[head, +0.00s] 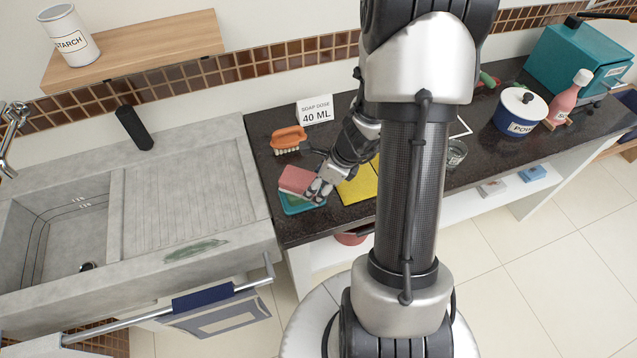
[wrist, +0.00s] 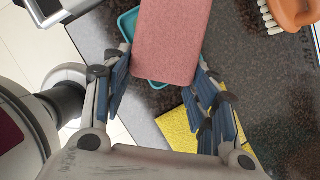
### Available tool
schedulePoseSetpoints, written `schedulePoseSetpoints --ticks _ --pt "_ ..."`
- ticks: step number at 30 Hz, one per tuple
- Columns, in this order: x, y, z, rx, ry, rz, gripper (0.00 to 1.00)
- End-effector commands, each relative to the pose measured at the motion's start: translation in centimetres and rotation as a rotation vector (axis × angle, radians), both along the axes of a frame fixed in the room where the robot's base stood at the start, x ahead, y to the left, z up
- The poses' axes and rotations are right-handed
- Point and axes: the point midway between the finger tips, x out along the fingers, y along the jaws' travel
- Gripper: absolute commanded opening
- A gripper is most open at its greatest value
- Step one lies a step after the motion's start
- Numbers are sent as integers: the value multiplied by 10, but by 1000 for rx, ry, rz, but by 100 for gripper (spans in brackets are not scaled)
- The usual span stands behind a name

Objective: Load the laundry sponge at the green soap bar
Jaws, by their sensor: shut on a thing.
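The pink sponge (head: 297,179) is a flat block between the fingertips of my gripper (head: 318,187), over a teal dish (head: 290,207) at the counter's front left corner. In the wrist view, the sponge (wrist: 168,40) reaches up from between the two blue-padded fingers (wrist: 160,80). My gripper is shut on it. The teal dish (wrist: 157,84) shows around the sponge's edges, below it. I cannot make out a separate green soap bar; the sponge covers most of the dish. Whether the sponge touches what lies below is not clear.
An orange brush (head: 289,138) and a soap dose sign (head: 315,110) stand behind the dish. A yellow cloth (head: 357,186) lies to its right. The concrete sink (head: 190,195) is left. A blue pot (head: 520,112) and pink bottle (head: 567,100) stand at far right.

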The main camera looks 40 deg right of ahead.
Motion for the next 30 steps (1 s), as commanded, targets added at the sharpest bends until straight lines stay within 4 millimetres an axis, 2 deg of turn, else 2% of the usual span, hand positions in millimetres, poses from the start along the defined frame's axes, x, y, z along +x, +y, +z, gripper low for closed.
schedulePoseSetpoints --ticks 30 --pt "0 0 -9 0 0 0 34"
